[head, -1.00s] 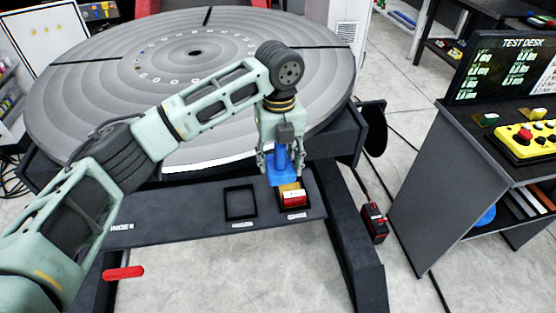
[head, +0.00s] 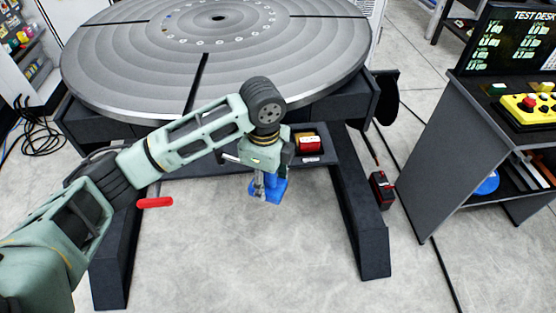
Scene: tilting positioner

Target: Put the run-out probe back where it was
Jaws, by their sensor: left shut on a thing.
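A blue piece with a flat base, which I take to be the run-out probe (head: 277,190), hangs under my left gripper (head: 265,187). My left gripper is shut on it, with its upper part partly hidden by the fingers. It is in front of the dark shelf (head: 217,168) of the positioner, over the floor, clear of the shelf. My left wrist and forearm hide the shelf's middle, and the other recess cannot be seen. My right gripper is not in view.
A red lever (head: 155,202) sticks out at the front left. A dark support leg (head: 358,225) and a red-black box (head: 382,190) stand to the right. The test desk (head: 470,150) is farther right. Open floor lies in front.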

